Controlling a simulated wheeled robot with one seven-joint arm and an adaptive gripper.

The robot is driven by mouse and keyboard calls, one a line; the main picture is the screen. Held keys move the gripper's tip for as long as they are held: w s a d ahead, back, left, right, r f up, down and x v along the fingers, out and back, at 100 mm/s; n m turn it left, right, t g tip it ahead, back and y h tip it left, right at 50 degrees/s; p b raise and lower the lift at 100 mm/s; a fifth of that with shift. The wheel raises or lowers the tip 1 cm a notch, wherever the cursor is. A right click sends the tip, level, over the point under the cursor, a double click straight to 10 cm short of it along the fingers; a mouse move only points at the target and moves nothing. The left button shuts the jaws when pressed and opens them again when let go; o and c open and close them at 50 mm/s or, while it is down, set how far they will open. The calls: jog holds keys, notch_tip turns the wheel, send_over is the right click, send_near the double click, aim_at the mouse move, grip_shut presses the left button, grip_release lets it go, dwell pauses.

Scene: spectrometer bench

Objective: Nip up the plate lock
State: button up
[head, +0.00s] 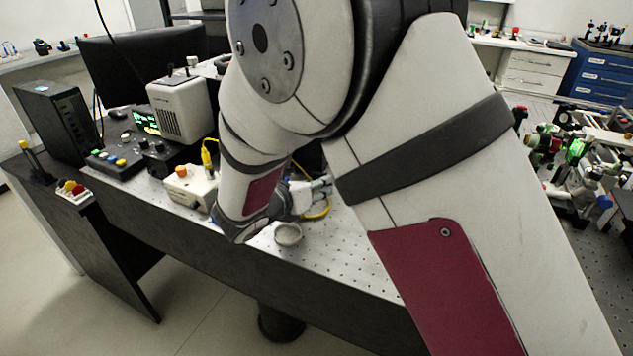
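My own arm fills the middle of the head view and hides part of the optical bench (355,262). My gripper (318,187) shows only in part behind the forearm, low over the bench, pointing to the right. Its fingertips are too small and covered to tell whether it is open or shut, or whether it touches anything. I cannot make out a plate lock; it may be hidden behind my arm. A small round grey dish-like piece (288,235) sits near the bench's front edge, just below my wrist.
Left of my arm stand a cream box with an orange knob (190,187), a light grey instrument (180,107), a button panel (118,163) and a black computer case (58,122). A yellow cable (207,155) runs close to my forearm. Crowded optics (575,160) stand at right.

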jog(key=shift+c, duration=0.6)
grip_shut()
jog(key=shift+d+f+m+y+b, duration=0.15)
jog(key=shift+m+y+b, duration=0.4)
jog(key=shift+b, duration=0.55)
jog(key=shift+m+b, duration=0.45)
jog(key=shift+b, duration=0.2)
jog(key=shift+t, duration=0.3)
jog(key=shift+o, duration=0.6)
grip_release()
jog(key=shift+s+r, duration=0.1)
jog(key=shift+r, duration=0.1)
